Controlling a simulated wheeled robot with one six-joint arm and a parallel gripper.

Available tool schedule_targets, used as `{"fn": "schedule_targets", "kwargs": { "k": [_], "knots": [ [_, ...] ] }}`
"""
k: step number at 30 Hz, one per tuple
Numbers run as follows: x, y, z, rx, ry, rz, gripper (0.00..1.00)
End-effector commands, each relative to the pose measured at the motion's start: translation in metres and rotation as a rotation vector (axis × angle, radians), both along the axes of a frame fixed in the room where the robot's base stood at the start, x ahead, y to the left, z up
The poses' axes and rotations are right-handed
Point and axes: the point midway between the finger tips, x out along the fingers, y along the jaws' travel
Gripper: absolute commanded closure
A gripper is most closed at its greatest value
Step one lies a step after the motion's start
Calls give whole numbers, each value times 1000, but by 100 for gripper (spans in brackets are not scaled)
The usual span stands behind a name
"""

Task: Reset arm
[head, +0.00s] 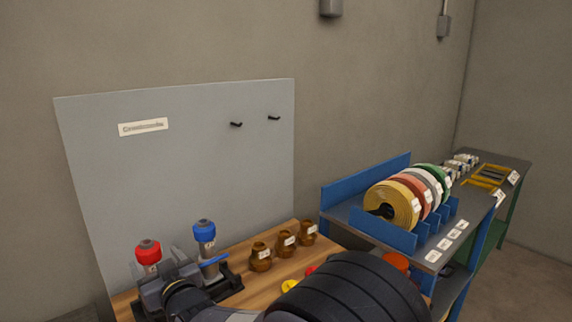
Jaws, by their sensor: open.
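My arm reaches in from the bottom of the head view, with a large black ribbed section in front. My gripper (168,281) is a dark grey shape at the lower left, over the wooden bench (232,300). It is open, and nothing shows held in it. Its fingertips are hard to make out. A red-capped fitting (148,252) stands just behind it. A blue-capped fitting (204,233) stands close to its right, with a blue lever (215,260) below the cap. I cannot tell whether the gripper touches either one.
Several brown fittings (286,243) stand on the bench to the right. A grey panel (190,180) with two hooks rises behind. A blue-sided shelf unit (352,199) holds coloured rolls (393,206). Yellow frames (486,175) lie on the table beyond. My arm hides the bench front.

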Motion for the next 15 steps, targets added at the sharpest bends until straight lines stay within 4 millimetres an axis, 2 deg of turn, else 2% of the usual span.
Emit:
{"fn": "schedule_targets", "kwargs": {
  "k": [6,15],
  "knots": [
    [-24,-21,-1,1,-1,0,28],
    [15,13,1,-1,1,-1,28]
  ]
}}
